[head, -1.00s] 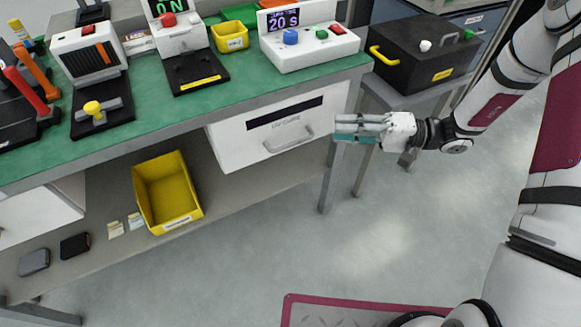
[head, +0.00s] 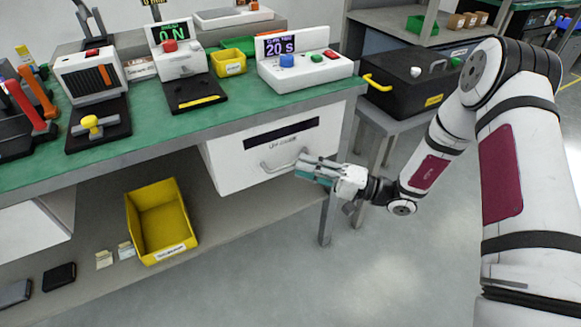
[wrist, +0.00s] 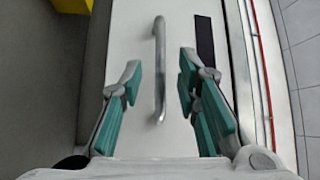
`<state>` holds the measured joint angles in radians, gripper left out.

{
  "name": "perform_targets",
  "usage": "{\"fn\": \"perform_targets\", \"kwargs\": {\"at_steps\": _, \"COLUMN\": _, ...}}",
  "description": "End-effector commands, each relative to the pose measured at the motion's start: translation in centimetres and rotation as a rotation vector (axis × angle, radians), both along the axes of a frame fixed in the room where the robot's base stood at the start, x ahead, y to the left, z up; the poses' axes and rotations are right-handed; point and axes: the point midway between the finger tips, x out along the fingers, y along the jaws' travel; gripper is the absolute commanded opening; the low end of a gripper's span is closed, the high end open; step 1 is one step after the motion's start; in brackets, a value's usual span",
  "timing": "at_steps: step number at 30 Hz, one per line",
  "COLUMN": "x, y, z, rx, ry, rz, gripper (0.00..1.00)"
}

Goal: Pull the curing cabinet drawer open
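The curing cabinet drawer (head: 226,170) is a white front under the green bench, with a dark label strip and a grey bar handle (head: 284,160). The drawer looks closed. My gripper (head: 303,172) is at the right end of the handle in the head view and overlaps part of it. In the wrist view the teal-padded fingers (wrist: 158,95) are spread apart, with the handle (wrist: 159,70) upright between them. The handle lies beyond and between the fingertips, and neither pad appears to touch it.
A yellow bin (head: 160,222) stands on the lower shelf to the left. A bench leg (head: 329,215) is just below my gripper. A black box (head: 410,88) sits on a side table at the right. The floor in front of the drawer is clear.

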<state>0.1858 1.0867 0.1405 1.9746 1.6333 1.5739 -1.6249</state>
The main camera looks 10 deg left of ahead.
Motion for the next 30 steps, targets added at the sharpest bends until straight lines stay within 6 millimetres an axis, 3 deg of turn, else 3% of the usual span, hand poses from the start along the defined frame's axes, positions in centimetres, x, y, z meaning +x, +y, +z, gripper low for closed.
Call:
{"fn": "perform_targets", "kwargs": {"at_steps": 3, "x": 0.3, "y": 2.0, "z": 0.2, "rx": 0.000, "ry": -0.002, "rz": 0.004, "gripper": 0.30}}
{"fn": "perform_targets", "kwargs": {"at_steps": 9, "x": 0.7, "y": 3.9, "z": 0.5, "rx": 0.000, "ry": -0.001, "rz": 0.001, "gripper": 0.30}}
{"fn": "perform_targets", "kwargs": {"at_steps": 20, "x": 0.8, "y": 4.3, "z": 0.6, "rx": 0.000, "ry": 0.000, "rz": 0.000, "gripper": 0.30}}
{"fn": "perform_targets", "kwargs": {"at_steps": 24, "x": 0.8, "y": 4.3, "z": 0.6, "rx": 0.000, "ry": 0.000, "rz": 0.000, "gripper": 0.00}}
{"fn": "perform_targets", "kwargs": {"at_steps": 30, "x": 0.8, "y": 4.2, "z": 0.6, "rx": -0.001, "ry": 0.000, "rz": 0.000, "gripper": 0.00}}
